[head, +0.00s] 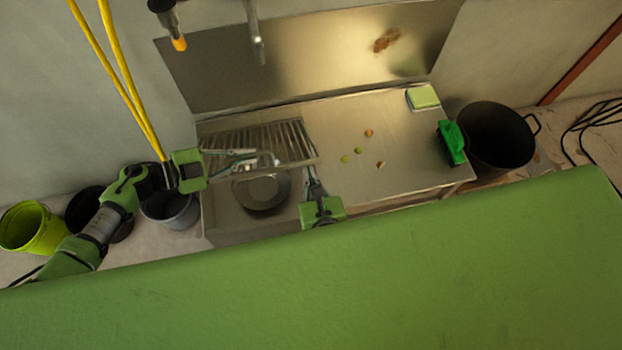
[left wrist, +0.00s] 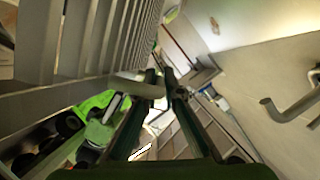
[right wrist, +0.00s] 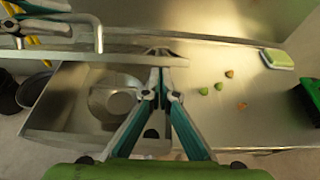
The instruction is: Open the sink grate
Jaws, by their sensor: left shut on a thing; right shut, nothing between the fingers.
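The sink grate (head: 285,135) is a metal rack of parallel bars, tilted up with its front edge raised above the sink basin (head: 225,218). Its bars (left wrist: 95,40) fill the upper left of the left wrist view. My left gripper (head: 272,160) is shut on the grate's handle, which shows as a bent rod in the right wrist view (right wrist: 98,33). My right gripper (head: 312,178) is shut and empty. Its fingertips (right wrist: 160,55) overlap the right end of the grate's front edge in view; I cannot tell whether they touch it.
A round pan (head: 262,190) sits in the basin below the grate. Food scraps (head: 358,151) lie on the steel counter (head: 405,145). A sponge (head: 423,97), a green brush (head: 452,142) and a black pot (head: 500,135) are at the right. Buckets (head: 30,227) stand at the left.

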